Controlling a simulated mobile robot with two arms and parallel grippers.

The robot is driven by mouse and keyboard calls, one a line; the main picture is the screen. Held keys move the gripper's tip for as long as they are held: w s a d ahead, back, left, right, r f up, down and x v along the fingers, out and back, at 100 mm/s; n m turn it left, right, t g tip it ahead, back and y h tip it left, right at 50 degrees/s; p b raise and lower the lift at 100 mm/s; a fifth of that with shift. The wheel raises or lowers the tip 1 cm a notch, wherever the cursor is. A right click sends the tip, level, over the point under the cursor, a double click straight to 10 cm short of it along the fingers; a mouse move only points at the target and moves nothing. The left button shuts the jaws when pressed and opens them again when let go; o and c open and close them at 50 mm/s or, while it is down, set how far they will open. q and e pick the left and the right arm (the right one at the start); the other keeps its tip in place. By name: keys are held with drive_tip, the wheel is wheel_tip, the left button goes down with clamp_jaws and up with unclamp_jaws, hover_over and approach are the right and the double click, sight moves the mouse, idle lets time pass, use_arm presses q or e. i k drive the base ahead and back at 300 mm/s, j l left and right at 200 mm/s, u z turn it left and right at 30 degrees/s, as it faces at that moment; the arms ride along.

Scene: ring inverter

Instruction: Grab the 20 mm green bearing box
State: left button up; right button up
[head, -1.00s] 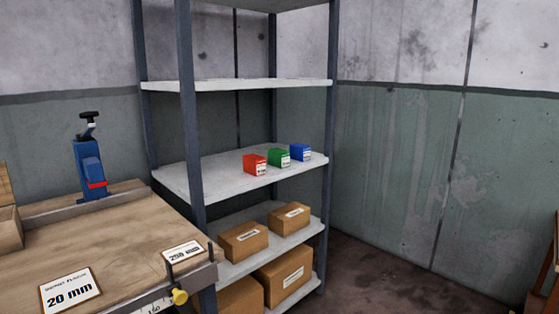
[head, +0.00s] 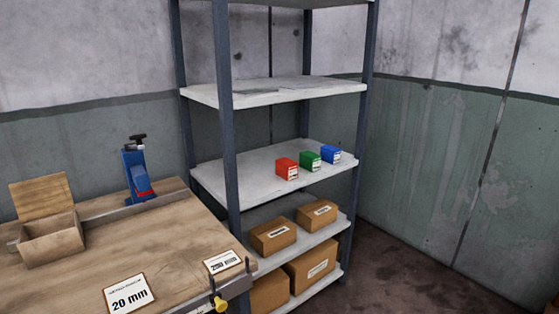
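The green bearing box (head: 310,160) stands on the middle shelf (head: 250,184) of a metal rack. It sits between a red box (head: 286,169) on its left and a blue box (head: 331,154) on its right. The boxes carry small white labels that are too small to read. Neither of my grippers shows in the head view.
A wooden workbench (head: 70,285) is at the left, with an open wooden box (head: 50,238), a blue tool (head: 137,172) and a "20 mm" sign (head: 130,294). Cardboard boxes (head: 273,236) fill the lower shelves. A rack post (head: 229,120) stands in front. Floor is clear at the right.

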sight(309, 161)
drive_tip(key=i+l+u, duration=0.2)
drive_tip(key=i+u, duration=0.25)
drive_tip(key=i+l+u, duration=0.2)
drive_tip(key=l+u, duration=0.25)
drive_tip(key=j, duration=0.15)
